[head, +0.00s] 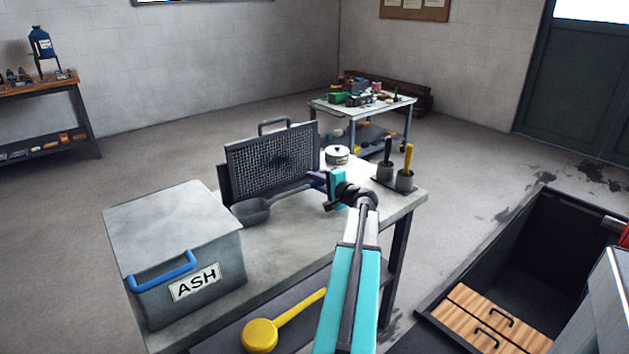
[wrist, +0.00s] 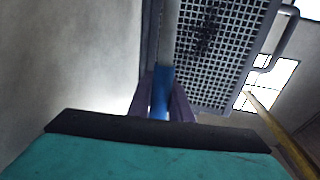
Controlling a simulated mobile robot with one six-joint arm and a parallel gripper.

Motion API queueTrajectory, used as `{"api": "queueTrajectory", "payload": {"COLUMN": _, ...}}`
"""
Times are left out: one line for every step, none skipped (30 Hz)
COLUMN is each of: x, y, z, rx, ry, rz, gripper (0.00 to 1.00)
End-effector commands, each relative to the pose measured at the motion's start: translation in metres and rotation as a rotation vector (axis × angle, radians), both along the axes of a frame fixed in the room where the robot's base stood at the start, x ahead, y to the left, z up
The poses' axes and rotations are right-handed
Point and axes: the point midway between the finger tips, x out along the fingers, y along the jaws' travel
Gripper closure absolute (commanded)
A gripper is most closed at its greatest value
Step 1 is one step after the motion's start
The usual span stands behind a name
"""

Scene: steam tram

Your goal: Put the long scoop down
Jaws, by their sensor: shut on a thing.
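The long scoop (head: 252,211) has a grey pan, which shows in the head view low over the bench top, in front of the mesh screen and right of the ash box. Its shaft runs right to my gripper (head: 318,180). In the wrist view my gripper (wrist: 165,98) is shut on the scoop's blue handle (wrist: 161,88), with a dark finger on each side. I cannot tell whether the pan touches the bench (head: 300,240).
A grey box marked ASH (head: 175,230) stands left on the bench. A mesh screen (head: 272,160) stands behind the scoop. A white lidded pot (head: 337,156) and cups with a black and a yellow handle (head: 408,158) stand right. A yellow ladle (head: 262,336) lies below.

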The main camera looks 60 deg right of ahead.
Motion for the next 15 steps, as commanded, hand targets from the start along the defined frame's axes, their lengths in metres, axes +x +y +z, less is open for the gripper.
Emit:
{"api": "queueTrajectory", "payload": {"x": 0.0003, "y": 0.0001, "z": 0.0007, "rx": 0.002, "ry": -0.003, "rz": -0.001, "gripper": 1.00}}
{"api": "queueTrajectory", "payload": {"x": 0.0003, "y": 0.0001, "z": 0.0009, "rx": 0.002, "ry": -0.003, "rz": -0.001, "gripper": 1.00}}
{"api": "queueTrajectory", "payload": {"x": 0.0003, "y": 0.0001, "z": 0.0009, "rx": 0.002, "ry": -0.003, "rz": -0.001, "gripper": 1.00}}
{"api": "queueTrajectory", "payload": {"x": 0.0004, "y": 0.0002, "z": 0.0010, "rx": 0.002, "ry": -0.003, "rz": 0.000, "gripper": 1.00}}
{"api": "queueTrajectory", "payload": {"x": 0.0003, "y": 0.0002, "z": 0.0009, "rx": 0.002, "ry": -0.003, "rz": 0.000, "gripper": 1.00}}
{"api": "queueTrajectory", "payload": {"x": 0.0005, "y": 0.0002, "z": 0.0009, "rx": 0.002, "ry": -0.003, "rz": 0.000, "gripper": 1.00}}
{"api": "queueTrajectory", "payload": {"x": 0.0005, "y": 0.0002, "z": 0.0008, "rx": 0.002, "ry": -0.003, "rz": 0.000, "gripper": 1.00}}
{"api": "queueTrajectory", "payload": {"x": 0.0005, "y": 0.0002, "z": 0.0003, "rx": 0.002, "ry": -0.003, "rz": 0.000, "gripper": 1.00}}
{"api": "queueTrajectory", "payload": {"x": 0.0005, "y": 0.0004, "z": -0.0009, "rx": 0.002, "ry": -0.003, "rz": 0.000, "gripper": 1.00}}
{"api": "queueTrajectory", "payload": {"x": 0.0006, "y": 0.0004, "z": -0.0017, "rx": 0.002, "ry": -0.003, "rz": 0.000, "gripper": 1.00}}
{"api": "queueTrajectory", "payload": {"x": 0.0006, "y": 0.0004, "z": -0.0024, "rx": 0.002, "ry": -0.003, "rz": 0.000, "gripper": 1.00}}
{"api": "queueTrajectory", "payload": {"x": 0.0006, "y": 0.0004, "z": -0.0031, "rx": 0.002, "ry": -0.003, "rz": 0.000, "gripper": 1.00}}
{"api": "queueTrajectory", "payload": {"x": 0.0007, "y": 0.0005, "z": -0.0037, "rx": 0.002, "ry": -0.003, "rz": 0.000, "gripper": 1.00}}
{"api": "queueTrajectory", "payload": {"x": 0.0005, "y": 0.0004, "z": -0.0043, "rx": -0.001, "ry": 0.000, "rz": 0.001, "gripper": 0.80}}
{"api": "queueTrajectory", "payload": {"x": 0.0006, "y": 0.0005, "z": -0.0035, "rx": -0.001, "ry": 0.000, "rz": 0.001, "gripper": 0.73}}
